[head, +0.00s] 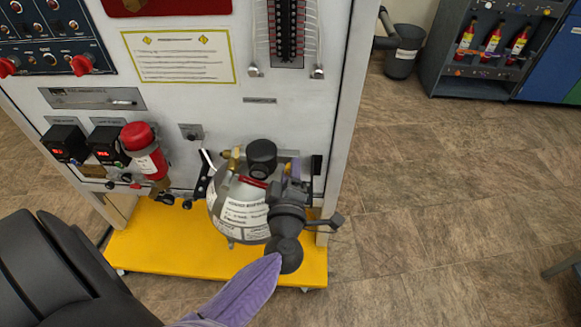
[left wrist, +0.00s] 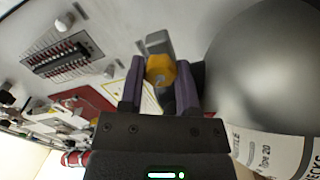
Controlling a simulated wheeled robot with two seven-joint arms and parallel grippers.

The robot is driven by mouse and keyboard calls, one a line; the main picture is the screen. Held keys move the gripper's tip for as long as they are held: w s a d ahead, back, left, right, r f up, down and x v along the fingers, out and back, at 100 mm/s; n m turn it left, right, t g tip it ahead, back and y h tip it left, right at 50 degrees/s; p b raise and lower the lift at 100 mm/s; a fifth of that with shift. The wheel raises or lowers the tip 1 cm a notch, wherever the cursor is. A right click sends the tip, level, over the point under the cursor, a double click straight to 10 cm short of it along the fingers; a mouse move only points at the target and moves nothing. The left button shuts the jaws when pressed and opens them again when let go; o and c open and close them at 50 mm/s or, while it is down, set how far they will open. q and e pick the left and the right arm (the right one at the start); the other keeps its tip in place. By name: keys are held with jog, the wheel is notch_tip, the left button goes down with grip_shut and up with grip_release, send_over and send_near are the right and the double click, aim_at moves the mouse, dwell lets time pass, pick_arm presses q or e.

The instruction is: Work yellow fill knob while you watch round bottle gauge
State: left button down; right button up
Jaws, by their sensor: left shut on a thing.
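The yellow fill knob (left wrist: 160,68) sits between the two purple-sided fingers of my left gripper (left wrist: 160,88) in the left wrist view, and the gripper is shut on it. The black round gauge (head: 262,153) stands on top of the bottle, just left of the gripper. I cannot read its dial. The bottle also shows large and close at the right of the left wrist view (left wrist: 265,75). My right gripper is not in view.
The white trainer panel (head: 215,100) rises behind the bottle, above a yellow base (head: 165,253). A red cylinder (head: 140,140) is mounted left of the bottle. Open floor lies to the right. A dark bin (head: 402,62) and a rack (head: 470,75) stand farther back.

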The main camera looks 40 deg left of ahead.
pick_arm(q)
jog(key=shift+n, duration=0.5)
jog(key=c, duration=0.7)
grip_release()
jog(key=shift+o, duration=0.5)
jog(key=p+v, duration=0.2)
jog(key=v, duration=0.8)
jog(key=shift+f, duration=0.1)
